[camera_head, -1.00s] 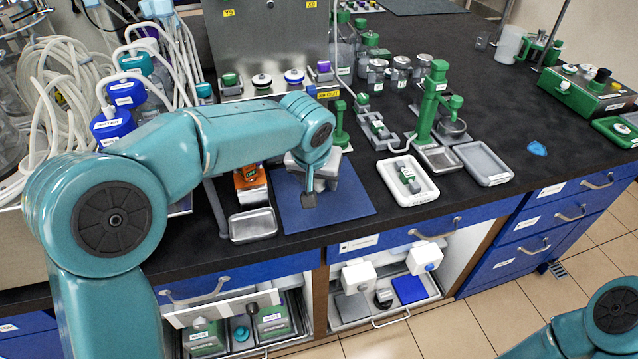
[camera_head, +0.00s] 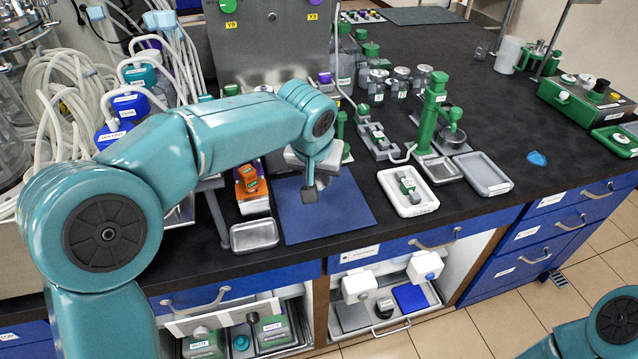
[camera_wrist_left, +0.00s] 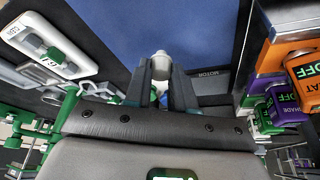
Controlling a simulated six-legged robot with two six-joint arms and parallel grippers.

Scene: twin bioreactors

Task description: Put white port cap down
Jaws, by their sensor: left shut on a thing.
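My left gripper (camera_head: 309,192) hangs over the blue mat (camera_head: 348,205) on the black bench, with its fingers pointing down. In the left wrist view my left gripper (camera_wrist_left: 162,88) is shut on the white port cap (camera_wrist_left: 162,65), a small pale rounded piece at the fingertips. The blue mat (camera_wrist_left: 205,30) fills the background behind it. I cannot tell whether the cap touches the mat. In the head view the cap is hidden or too small to make out. My right gripper is out of view.
Left of the mat are an orange box (camera_head: 252,197) and a metal tray (camera_head: 254,235). Right of it is a white tray (camera_head: 428,203) with a green-and-grey part, then a grey tray (camera_head: 500,186) and a green stand (camera_head: 433,115). The mat's front part is clear.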

